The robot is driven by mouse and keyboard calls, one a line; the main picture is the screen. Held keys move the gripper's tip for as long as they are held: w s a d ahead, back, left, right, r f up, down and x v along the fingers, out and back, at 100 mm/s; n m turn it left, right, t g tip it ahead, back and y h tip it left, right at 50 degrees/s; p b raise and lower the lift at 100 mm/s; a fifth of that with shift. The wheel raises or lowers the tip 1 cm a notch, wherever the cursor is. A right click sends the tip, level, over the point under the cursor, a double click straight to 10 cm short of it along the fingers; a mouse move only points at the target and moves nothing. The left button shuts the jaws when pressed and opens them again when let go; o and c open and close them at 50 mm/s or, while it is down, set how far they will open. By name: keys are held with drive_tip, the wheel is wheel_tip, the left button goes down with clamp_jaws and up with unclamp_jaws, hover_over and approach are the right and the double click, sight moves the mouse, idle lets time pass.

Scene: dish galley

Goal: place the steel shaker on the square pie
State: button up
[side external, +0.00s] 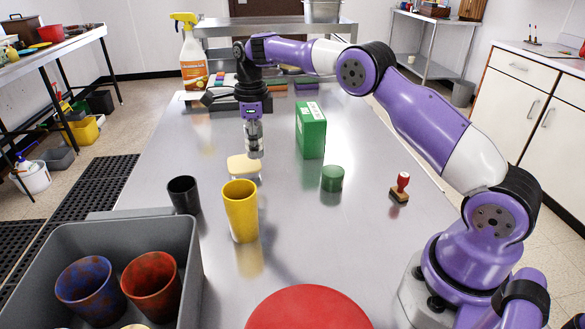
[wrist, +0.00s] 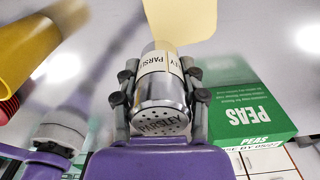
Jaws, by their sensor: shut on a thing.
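The steel shaker (wrist: 161,92), with a pale label reading PARSLEY and a perforated cap, is clamped between the fingers of my gripper (wrist: 160,76) in the wrist view. In the side view the shaker (side external: 254,147) hangs upright below my gripper (side external: 253,124). The square pie (side external: 242,167) is a pale yellow block on the steel table, close to the shaker's lower end. The pie also shows in the wrist view (wrist: 186,18), just beyond the shaker's base. I cannot tell whether shaker and pie touch.
A green peas box (side external: 311,132) and a green tin (side external: 332,178) stand right of the pie. A yellow cup (side external: 240,211) and a black cup (side external: 184,194) stand nearer the camera. A grey bin (side external: 190,260) holds cups. A red-handled stamp (side external: 400,188) is at right.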

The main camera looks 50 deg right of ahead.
drive_tip(key=shift+f, duration=1.65)
drive_tip(key=shift+f, duration=0.15)
drive_tip(key=o, duration=1.2)
